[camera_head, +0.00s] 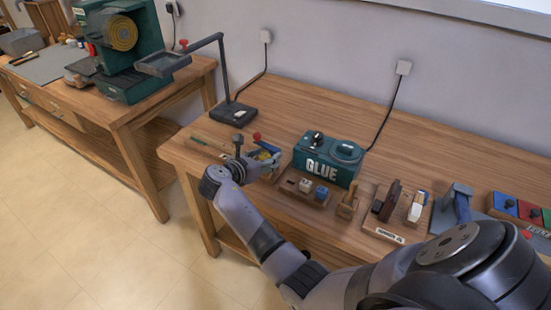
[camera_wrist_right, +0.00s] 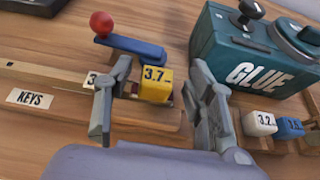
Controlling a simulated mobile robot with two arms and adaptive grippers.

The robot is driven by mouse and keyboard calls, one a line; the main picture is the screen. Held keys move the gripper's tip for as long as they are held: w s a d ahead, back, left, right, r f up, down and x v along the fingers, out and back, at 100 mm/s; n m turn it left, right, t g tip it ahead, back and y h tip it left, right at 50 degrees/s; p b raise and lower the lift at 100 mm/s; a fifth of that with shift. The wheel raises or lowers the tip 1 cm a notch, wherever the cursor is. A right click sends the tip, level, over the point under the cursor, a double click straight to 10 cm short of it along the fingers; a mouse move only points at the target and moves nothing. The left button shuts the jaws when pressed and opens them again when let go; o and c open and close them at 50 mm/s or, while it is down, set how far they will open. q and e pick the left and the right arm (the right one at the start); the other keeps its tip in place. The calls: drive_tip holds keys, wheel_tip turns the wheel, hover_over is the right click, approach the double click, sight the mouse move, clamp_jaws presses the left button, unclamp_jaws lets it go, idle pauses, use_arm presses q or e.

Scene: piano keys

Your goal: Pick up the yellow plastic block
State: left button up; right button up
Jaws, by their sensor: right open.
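The yellow plastic block (camera_wrist_right: 156,86), marked 3.7, sits at the right part of a wooden holder labelled KEYS (camera_wrist_right: 30,99) in the right wrist view. My right gripper (camera_wrist_right: 161,95) is open, with one finger on each side of the block in that picture. The left finger appears close to the block, and a gap shows on the right. I cannot tell whether either finger touches it. In the head view, my right gripper (camera_head: 250,161) is over the left part of the workbench and mostly hides the block. My left gripper is not in view.
A green GLUE box (camera_head: 328,159) stands right of the gripper. Small blocks, including a white one (camera_wrist_right: 260,123) marked 3.2, sit in front of it. A blue lever with a red ball (camera_wrist_right: 102,24) lies behind the yellow block. A black lamp stand (camera_head: 233,113) is farther back.

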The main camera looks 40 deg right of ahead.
drive_tip(key=shift+w+f, duration=0.1)
drive_tip(key=shift+w, duration=0.05)
drive_tip(key=shift+a+r, duration=0.35)
drive_tip(key=shift+a, duration=0.05)
drive_tip(key=shift+c, duration=1.3)
drive_tip(key=shift+d+f, duration=0.1)
drive_tip(key=shift+c, duration=1.9)
drive_tip(key=c, duration=0.3)
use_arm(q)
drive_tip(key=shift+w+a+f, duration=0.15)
use_arm(e)
drive_tip(key=shift+c, duration=0.2)
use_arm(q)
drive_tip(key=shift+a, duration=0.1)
